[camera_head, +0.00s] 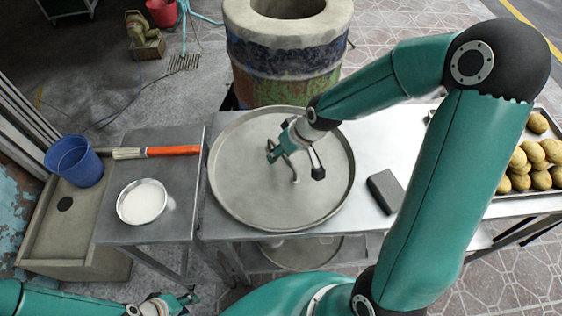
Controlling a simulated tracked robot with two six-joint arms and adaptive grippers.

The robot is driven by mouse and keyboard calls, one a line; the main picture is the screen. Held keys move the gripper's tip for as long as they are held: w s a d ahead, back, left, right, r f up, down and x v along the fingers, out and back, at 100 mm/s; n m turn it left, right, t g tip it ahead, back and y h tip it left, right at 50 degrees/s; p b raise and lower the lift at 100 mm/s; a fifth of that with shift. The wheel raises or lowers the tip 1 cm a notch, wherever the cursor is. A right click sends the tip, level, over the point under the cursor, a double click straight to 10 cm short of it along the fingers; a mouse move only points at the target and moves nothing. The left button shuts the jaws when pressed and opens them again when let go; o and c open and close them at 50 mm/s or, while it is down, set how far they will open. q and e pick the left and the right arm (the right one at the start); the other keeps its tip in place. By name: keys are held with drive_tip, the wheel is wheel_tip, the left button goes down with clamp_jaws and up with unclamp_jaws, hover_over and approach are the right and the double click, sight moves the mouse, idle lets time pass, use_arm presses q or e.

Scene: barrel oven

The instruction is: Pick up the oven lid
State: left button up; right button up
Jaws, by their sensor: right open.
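The oven lid (239,190) is a large round grey metal disc with a raised rim, lying on the metal table. A thin handle (294,178) rises near its middle, partly hidden by my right gripper. My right gripper (294,164) is open above the lid, with its fingers spread to either side of the handle. I cannot tell whether they touch it. My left gripper (187,300) is low at the bottom left, well away from the lid; its fingers are too small to judge.
The barrel oven (287,62) stands open-topped behind the table. A dark grey block (385,191) lies right of the lid, and a tray of potatoes (548,192) further right. A white-filled bowl (142,202), an orange-handled brush (172,151) and a blue bucket (73,160) are left.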

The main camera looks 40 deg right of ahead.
drive_tip(key=shift+f, duration=0.2)
clamp_jaws()
drive_tip(key=shift+w+r, duration=0.1)
drive_tip(key=shift+r, duration=0.1)
idle(0.4)
